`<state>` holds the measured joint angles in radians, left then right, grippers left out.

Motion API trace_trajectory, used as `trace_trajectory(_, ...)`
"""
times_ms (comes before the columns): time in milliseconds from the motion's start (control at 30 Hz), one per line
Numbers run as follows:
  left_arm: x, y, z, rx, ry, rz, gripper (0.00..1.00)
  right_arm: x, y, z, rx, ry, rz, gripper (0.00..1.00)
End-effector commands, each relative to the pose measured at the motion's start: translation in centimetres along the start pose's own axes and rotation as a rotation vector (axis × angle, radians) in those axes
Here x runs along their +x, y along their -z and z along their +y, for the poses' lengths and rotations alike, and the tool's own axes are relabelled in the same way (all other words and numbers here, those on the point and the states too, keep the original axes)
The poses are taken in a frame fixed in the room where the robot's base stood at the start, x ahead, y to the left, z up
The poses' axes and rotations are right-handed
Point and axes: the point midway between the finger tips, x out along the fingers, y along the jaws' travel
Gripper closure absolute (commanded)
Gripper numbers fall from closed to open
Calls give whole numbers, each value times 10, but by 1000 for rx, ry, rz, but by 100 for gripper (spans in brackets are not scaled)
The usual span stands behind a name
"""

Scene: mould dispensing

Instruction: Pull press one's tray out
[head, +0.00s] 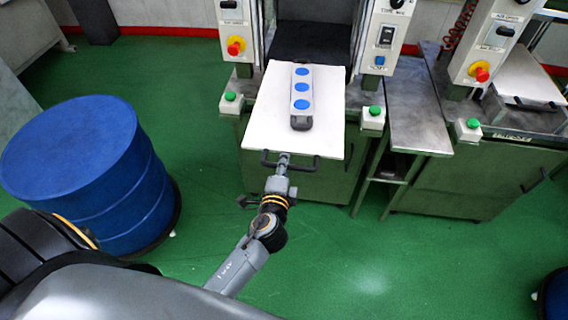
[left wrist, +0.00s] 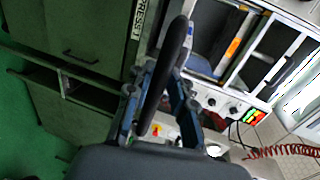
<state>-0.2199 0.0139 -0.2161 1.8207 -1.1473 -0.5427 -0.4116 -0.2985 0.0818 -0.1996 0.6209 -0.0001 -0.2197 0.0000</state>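The press (head: 300,175) in the middle of the head view has its white tray (head: 265,125) jutting out of its dark opening, over the cabinet front. A grey mould strip with several blue round spots (head: 302,88) lies on the tray. A dark handle (head: 308,165) runs along the tray's near edge. My left gripper (head: 284,160) is at the middle of this handle. In the left wrist view the black handle bar (left wrist: 176,45) passes between the fingertips (left wrist: 162,72), which look closed on it. My right gripper is out of view.
A blue drum (head: 75,150) stands at the left. A metal side table (head: 415,120) and a second press with a tray (head: 535,75) are at the right. Green button boxes (head: 231,102) flank the tray. The green floor (head: 350,250) in front is clear.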

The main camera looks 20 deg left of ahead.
Motion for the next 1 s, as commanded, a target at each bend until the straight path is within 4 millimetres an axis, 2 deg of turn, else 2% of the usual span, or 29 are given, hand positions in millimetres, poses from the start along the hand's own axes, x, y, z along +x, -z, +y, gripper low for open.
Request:
trace_trajectory(333,-1,0,2,1,-3,0,64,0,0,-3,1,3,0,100)
trace_trajectory(467,-9,0,3,1,-5,0,64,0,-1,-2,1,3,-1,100)
trace_trajectory(567,-25,0,3,-1,-6,1,64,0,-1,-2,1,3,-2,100)
trace_trajectory(800,-76,0,3,0,-7,0,64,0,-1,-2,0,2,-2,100)
trace_trajectory(1000,-107,0,2,-1,-5,-1,64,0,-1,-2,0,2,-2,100)
